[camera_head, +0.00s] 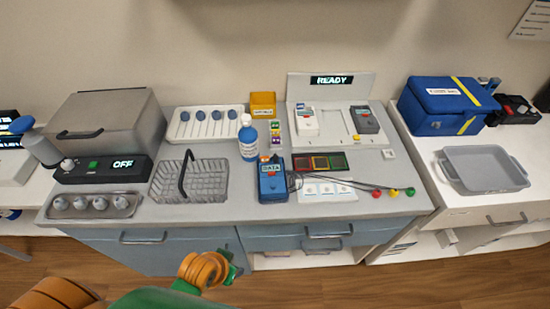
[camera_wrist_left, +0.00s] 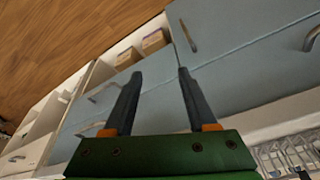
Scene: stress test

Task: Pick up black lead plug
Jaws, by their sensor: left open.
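The blue handheld meter (camera_head: 272,182) lies at the middle front of the grey counter. Dark leads (camera_head: 335,180) run right from beside it to red, yellow and green ends (camera_head: 393,192). A small dark piece (camera_head: 293,181) sits at the meter's right side; I cannot tell whether it is the black lead plug. My left gripper (camera_wrist_left: 160,73) is open and empty in the left wrist view, with cabinet fronts beyond its fingers. In the head view, my left arm is low, in front of the counter, away from the meter. My right gripper is not in view.
A wire basket (camera_head: 190,184) and a blue-labelled bottle (camera_head: 248,140) stand left of the meter. White cards (camera_head: 328,190) lie to its right. A READY station (camera_head: 335,122) stands behind. Drawer handles (camera_head: 327,233) project from the counter front.

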